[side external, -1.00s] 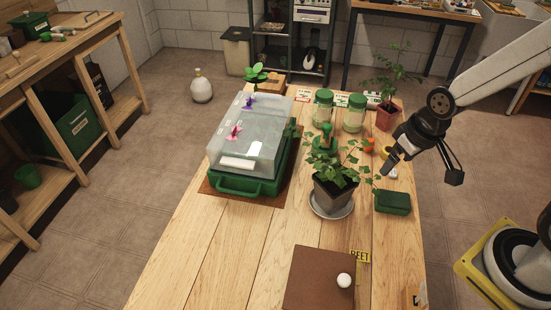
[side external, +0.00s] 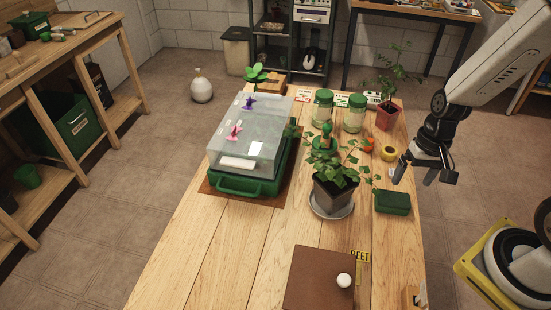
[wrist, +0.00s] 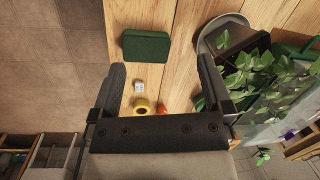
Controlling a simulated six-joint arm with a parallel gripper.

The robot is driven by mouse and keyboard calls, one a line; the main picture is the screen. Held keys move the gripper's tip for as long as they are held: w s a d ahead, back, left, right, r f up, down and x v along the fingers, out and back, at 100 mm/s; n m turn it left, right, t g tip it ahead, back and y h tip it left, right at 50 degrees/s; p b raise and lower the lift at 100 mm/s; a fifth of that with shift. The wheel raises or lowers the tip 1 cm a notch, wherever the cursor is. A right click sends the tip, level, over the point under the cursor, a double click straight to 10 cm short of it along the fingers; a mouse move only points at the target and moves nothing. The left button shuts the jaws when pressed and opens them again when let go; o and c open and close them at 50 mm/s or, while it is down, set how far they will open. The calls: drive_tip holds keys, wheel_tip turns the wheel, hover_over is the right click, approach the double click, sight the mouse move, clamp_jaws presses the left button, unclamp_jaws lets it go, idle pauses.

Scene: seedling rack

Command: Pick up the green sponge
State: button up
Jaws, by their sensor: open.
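The green sponge (side external: 393,202) is a dark green block lying flat on the wooden table near its right edge, right of the potted ivy. In the wrist view the sponge (wrist: 146,47) lies beyond my fingertips, in the upper middle and towards the left finger. My gripper (side external: 419,178) is in the air above the table's right edge, up and to the right of the sponge. In the wrist view my gripper (wrist: 161,72) has its two fingers wide apart with nothing between them touching. It is apart from the sponge.
The ivy pot (side external: 335,192) on a grey saucer (side external: 331,211) stands close left of the sponge, its leaves reaching towards it. A yellow tape roll (side external: 389,154), a small white block (wrist: 139,87) and a red tomato (side external: 368,144) lie behind.

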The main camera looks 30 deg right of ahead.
sight(400, 199)
drive_tip(key=d+f+m+t+y, duration=0.2)
drive_tip(key=f+m, duration=0.1)
drive_tip(key=m, duration=0.3)
drive_tip(key=s+d+f+m+t+y, duration=0.1)
drive_tip(key=d+f+m+t+y, duration=0.1)
drive_tip(key=m, duration=0.5)
drive_tip(key=d+f+m+t+y, duration=0.3)
drive_tip(key=d+f+m+t, duration=0.1)
drive_tip(key=f+m, duration=0.1)
drive_tip(key=shift+s+d+f+m, duration=0.25)
drive_tip(key=shift+f+m, duration=0.15)
drive_tip(key=shift+m, duration=0.5)
drive_tip(key=shift+d+f+m+t, duration=0.3)
drive_tip(key=shift+d+m+t, duration=0.25)
drive_tip(key=shift+m, duration=0.15)
drive_tip(key=shift+x, duration=1.35)
drive_tip(key=shift+x, duration=2.55)
drive_tip(key=shift+f, duration=0.1)
